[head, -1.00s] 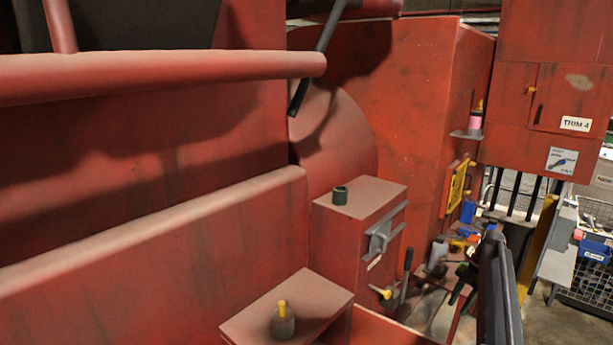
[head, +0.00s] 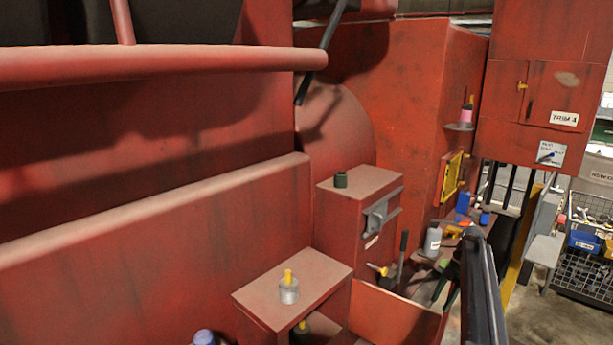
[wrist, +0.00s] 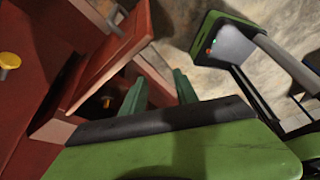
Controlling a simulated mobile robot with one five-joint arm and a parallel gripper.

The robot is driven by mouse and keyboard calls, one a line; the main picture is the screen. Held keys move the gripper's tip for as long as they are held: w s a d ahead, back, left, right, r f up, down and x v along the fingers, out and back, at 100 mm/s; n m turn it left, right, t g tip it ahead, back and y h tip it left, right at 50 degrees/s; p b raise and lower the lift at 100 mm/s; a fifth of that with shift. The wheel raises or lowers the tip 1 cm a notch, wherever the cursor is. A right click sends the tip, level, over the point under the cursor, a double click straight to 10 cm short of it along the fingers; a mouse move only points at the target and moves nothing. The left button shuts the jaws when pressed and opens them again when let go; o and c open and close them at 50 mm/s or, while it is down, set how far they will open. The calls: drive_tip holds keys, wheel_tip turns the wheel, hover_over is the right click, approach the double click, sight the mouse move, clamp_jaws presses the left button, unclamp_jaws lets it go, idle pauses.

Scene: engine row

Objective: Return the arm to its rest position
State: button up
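My gripper shows in the wrist view (wrist: 160,80) with two green fingers apart and nothing visible between them. The fingers point towards a red shelf structure (wrist: 115,60) and the concrete floor beyond it. In the head view my dark arm rises at the lower right, in front of the right end of the red machine row. Green parts that look like my fingers (head: 446,284) show just left of the arm, partly hidden. I see no held object.
A grey canister with a yellow top (head: 289,290) stands on a low red ledge. A spray bottle (head: 432,241) and small tools crowd the bench left of my arm. Free floor (head: 560,318) lies at the right.

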drive_tip(key=s+a+f+m+h+b, duration=0.1)
drive_tip(key=s+a+f+b, duration=0.2)
drive_tip(key=a, duration=0.5)
drive_tip(key=s+a+f+b, duration=0.1)
drive_tip(key=s+a+f, duration=0.1)
drive_tip(key=s+a, duration=0.5)
drive_tip(key=s+a+f+m+h+b, duration=0.1)
drive_tip(key=s+a+f+b, duration=0.15)
drive_tip(key=a, duration=0.75)
drive_tip(key=s+a+f+m+t+h, duration=0.1)
drive_tip(key=s+a+m, duration=0.1)
drive_tip(key=s+m, duration=0.4)
drive_tip(key=s+a+f+m+t+h+b, duration=0.1)
drive_tip(key=s+m, duration=0.5)
drive_tip(key=m, duration=0.9)
drive_tip(key=shift+s+a+f, duration=0.2)
drive_tip(key=shift+s+a, duration=0.05)
drive_tip(key=shift+a, duration=0.35)
